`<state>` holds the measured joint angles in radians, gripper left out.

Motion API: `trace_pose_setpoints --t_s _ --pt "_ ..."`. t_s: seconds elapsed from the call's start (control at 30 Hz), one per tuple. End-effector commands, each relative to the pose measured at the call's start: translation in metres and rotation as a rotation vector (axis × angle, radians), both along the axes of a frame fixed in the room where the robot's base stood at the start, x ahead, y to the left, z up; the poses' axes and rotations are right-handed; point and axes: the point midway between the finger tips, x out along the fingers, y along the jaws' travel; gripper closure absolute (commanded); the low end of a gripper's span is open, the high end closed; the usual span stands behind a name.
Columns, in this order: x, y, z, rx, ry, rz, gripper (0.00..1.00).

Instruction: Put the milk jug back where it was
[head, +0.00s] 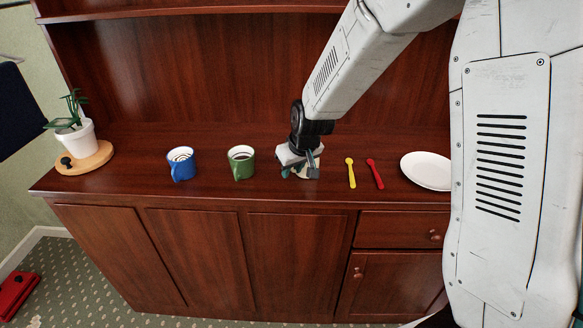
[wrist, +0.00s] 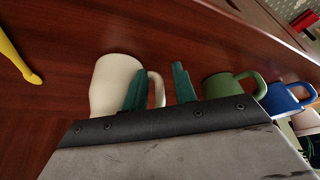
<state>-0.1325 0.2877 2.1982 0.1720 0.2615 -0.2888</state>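The milk jug is a cream-white vessel (wrist: 112,82) standing on the wooden sideboard, with its handle towards the green mug in the wrist view. In the head view it is mostly hidden behind my gripper (head: 305,170). In the wrist view the two teal fingers of my gripper (wrist: 159,74) are spread apart. The jug's handle shows between them, one finger overlapping the gap between handle and body. I cannot tell whether either finger touches the jug.
A green mug (head: 241,162) and a blue mug (head: 182,163) stand left of the gripper. A potted plant (head: 76,135) is at the far left. A yellow spoon (head: 351,173), a red spoon (head: 374,174) and a white plate (head: 427,170) lie to the right.

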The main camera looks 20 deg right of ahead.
Motion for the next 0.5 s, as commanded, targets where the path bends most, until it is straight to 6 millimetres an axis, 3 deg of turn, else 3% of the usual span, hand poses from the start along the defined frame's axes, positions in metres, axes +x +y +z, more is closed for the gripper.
trace_pose_setpoints --t_s 0.33,0.5 --pt "0.0 0.0 0.003 0.0 -0.002 0.0 0.68" --pt "-0.007 -0.002 0.024 0.0 -0.005 0.0 0.68"
